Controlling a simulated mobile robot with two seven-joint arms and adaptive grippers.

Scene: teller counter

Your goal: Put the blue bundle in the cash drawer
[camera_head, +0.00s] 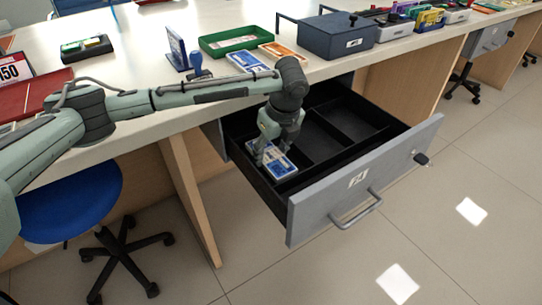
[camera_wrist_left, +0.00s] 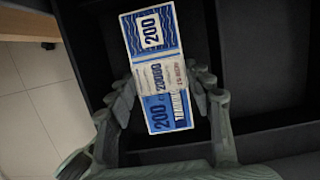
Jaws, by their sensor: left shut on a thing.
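A blue bundle (camera_head: 279,161) marked 200 is at the front left compartment of the open cash drawer (camera_head: 335,202). My left gripper (camera_head: 271,147) reaches down from above and is shut on this bundle. The left wrist view shows the blue bundle (camera_wrist_left: 152,40) between the two fingers of my left gripper (camera_wrist_left: 165,95), with black drawer walls around it. Whether the bundle touches the drawer floor I cannot tell. A second blue bundle (camera_head: 247,61) lies on the counter behind my arm. My right gripper is not in view.
On the counter (camera_head: 130,45) are a green tray (camera_head: 241,40), an orange bundle (camera_head: 283,51), a blue stamp (camera_head: 196,63), a small blue sign (camera_head: 178,50) and a dark blue cash box (camera_head: 338,35). A blue chair (camera_head: 70,212) stands at lower left. The drawer's other compartments look empty.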

